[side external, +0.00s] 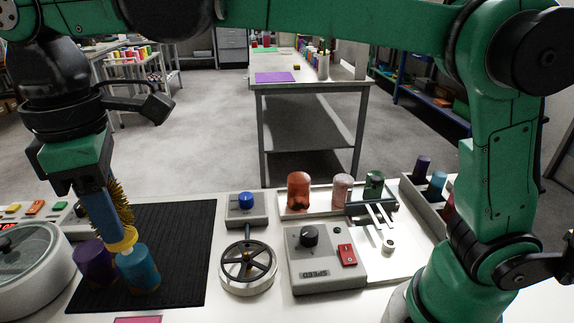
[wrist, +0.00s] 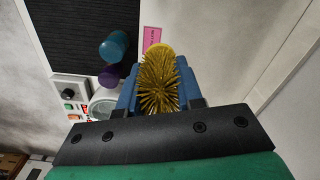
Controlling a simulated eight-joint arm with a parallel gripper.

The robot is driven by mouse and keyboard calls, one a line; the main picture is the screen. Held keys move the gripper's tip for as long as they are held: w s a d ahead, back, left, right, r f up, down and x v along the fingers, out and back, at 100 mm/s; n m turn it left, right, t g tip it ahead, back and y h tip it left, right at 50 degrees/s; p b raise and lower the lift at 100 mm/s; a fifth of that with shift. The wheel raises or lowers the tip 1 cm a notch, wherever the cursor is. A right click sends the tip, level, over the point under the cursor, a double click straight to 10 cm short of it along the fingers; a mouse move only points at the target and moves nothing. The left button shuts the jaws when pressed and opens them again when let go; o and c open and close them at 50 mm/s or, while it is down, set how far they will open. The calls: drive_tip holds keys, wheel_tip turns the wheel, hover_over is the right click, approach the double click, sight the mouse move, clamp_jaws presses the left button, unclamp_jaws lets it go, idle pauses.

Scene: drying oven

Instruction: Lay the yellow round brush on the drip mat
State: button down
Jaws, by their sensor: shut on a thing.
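The yellow round brush (side external: 121,205) has a ring of yellow bristles and a smooth yellow end that points down. My gripper (side external: 108,225) is shut on it, and the brush hangs upright above the counter. In the wrist view the brush (wrist: 158,82) sits between the blue fingers of my gripper (wrist: 157,90). The drip mat (side external: 178,228) is a black ribbed rectangle; it also shows in the wrist view (wrist: 75,35). In the side view the brush's lower end overlaps the purple and teal cylinders; its exact height above them is unclear.
A purple cylinder (side external: 92,262) and a teal cylinder (side external: 139,270) stand at the mat's left front. A round lidded pot (side external: 35,262) is left of the mat, and a handwheel (side external: 247,268) and speed box (side external: 325,258) are right. The mat's right and back parts are clear.

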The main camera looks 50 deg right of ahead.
sight(131, 249)
wheel_tip(131, 249, down, 19)
drive_tip(key=shift+d+r, duration=0.1)
drive_tip(key=shift+r, duration=0.05)
idle(0.5)
drive_tip(key=c, duration=0.6)
unclamp_jaws()
wheel_tip(131, 249, up, 12)
drive_tip(key=shift+f, duration=0.1)
drive_tip(key=s+d+m+t, duration=0.1)
drive_tip(key=d+m+t, duration=0.1)
drive_tip(key=d+m, duration=0.2)
drive_tip(key=s+d+m+t, duration=0.1)
drive_tip(key=d+m, duration=0.3)
drive_tip(key=d, duration=0.6)
drive_tip(key=s+d+f+m+t, duration=0.1)
drive_tip(key=d+m+t, duration=0.2)
drive_tip(key=d, duration=0.5)
drive_tip(key=shift+s+m+t, duration=0.3)
drive_tip(key=shift+m+t, duration=0.1)
drive_tip(key=shift+m, duration=0.2)
drive_tip(key=shift+o, duration=0.6)
drive_tip(key=shift+s+d+f, duration=0.15)
drive_tip(key=shift+d+f, duration=0.1)
drive_tip(key=shift+d, duration=0.1)
